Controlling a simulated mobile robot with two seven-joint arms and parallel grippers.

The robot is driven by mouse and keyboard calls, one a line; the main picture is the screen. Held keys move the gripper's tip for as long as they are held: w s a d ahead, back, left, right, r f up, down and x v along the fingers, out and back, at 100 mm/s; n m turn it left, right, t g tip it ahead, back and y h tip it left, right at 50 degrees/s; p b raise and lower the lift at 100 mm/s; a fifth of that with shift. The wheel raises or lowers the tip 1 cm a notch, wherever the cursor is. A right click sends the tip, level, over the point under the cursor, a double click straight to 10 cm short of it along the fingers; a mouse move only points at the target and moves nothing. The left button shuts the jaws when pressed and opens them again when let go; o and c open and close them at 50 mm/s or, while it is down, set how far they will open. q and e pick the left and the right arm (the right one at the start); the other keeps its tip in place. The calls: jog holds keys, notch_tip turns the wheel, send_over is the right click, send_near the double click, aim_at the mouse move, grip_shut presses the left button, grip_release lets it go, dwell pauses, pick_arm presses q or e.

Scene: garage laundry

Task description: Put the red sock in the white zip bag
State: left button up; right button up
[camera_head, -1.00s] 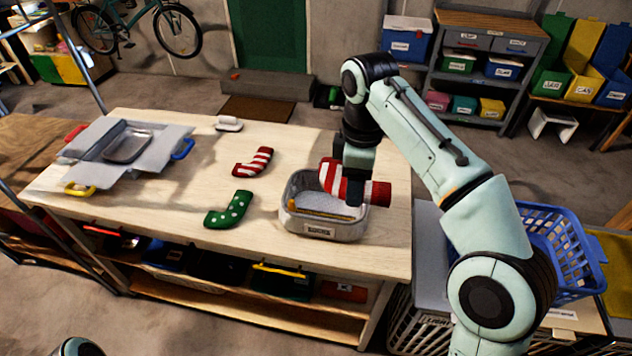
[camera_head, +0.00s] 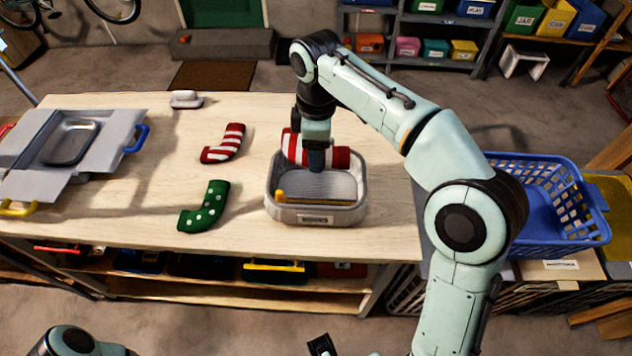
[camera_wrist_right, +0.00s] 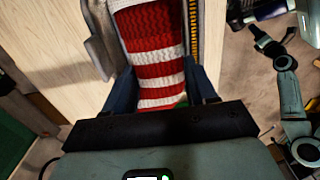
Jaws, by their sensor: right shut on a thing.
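A red and white striped sock (camera_head: 293,148) is held in my right gripper (camera_head: 316,166). In the right wrist view the sock (camera_wrist_right: 150,45) runs between the two fingers (camera_wrist_right: 163,88), which are closed on it from both sides. The pale grey-white zip bag (camera_head: 340,216), with a label and a yellow zip edge, stands open on the table. The sock is over its back part; I cannot tell whether it touches the bag. In the wrist view the bag's wall (camera_wrist_right: 97,45) is beside the sock. A dark part, possibly my left gripper (camera_head: 320,346), shows at the bottom edge, its fingers unclear.
A second red striped sock (camera_head: 223,143) and a green dotted sock (camera_head: 204,206) lie left of the bag. A grey open box (camera_head: 110,140) and a white brush-like item (camera_head: 186,99) are farther left. A blue basket (camera_head: 560,238) stands right of the table.

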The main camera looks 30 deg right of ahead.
jog(key=b, duration=0.1)
send_over(316, 180)
notch_tip(316, 180, down, 6)
jog(key=shift+r, duration=0.15)
jog(key=shift+f+b, duration=0.5)
jog(key=shift+f, duration=1.6)
jog(key=shift+f, duration=0.6)
jog(key=o, duration=0.8)
jog(key=shift+c, duration=0.2)
notch_tip(316, 180, up, 13)
jog(key=p, duration=0.3)
jog(key=shift+r, duration=0.15)
